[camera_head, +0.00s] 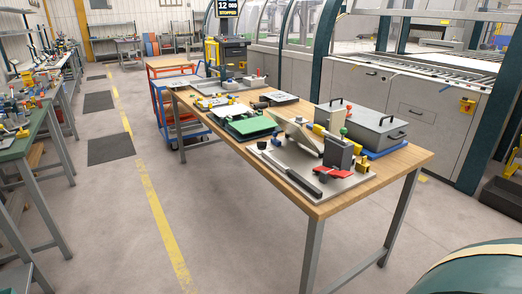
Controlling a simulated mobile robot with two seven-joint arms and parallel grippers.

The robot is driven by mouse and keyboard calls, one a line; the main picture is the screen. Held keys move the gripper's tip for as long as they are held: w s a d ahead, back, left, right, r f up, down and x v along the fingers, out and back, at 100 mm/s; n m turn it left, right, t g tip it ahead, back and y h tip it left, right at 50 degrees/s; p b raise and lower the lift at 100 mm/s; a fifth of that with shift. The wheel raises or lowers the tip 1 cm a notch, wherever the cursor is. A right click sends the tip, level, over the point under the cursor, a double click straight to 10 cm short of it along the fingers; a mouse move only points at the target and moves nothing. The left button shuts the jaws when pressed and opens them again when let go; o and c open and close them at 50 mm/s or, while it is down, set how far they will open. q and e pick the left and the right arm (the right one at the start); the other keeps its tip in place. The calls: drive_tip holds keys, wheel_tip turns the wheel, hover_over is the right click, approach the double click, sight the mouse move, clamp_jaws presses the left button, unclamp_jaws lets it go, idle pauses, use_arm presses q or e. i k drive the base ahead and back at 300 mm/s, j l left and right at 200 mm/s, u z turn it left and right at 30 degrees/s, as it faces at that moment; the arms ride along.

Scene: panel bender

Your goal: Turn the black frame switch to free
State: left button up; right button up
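I cannot single out the black frame switch at this size. A wooden workbench (400,168) stands in the middle of the camera_head view. On its near end a metal base plate (340,187) carries a fixture with a dark grey upright block (339,152), a red part (333,171) and a long black bar (304,183). A small black knob (262,145) sits at the plate's left end. A dark frame-like device with a green board (250,126) lies farther back. Neither gripper is in view.
A grey lidded box (362,122) with black handles sits on the bench's right side. A blue-and-red cart (170,105) stands behind the bench. Grey machine cabinets (425,108) line the right. Open floor (110,220) with a yellow line lies left, before cluttered side benches (35,125).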

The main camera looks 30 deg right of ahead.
sight(262, 145)
drive_tip(key=i+j+z, duration=0.1)
drive_tip(key=i, duration=1.2)
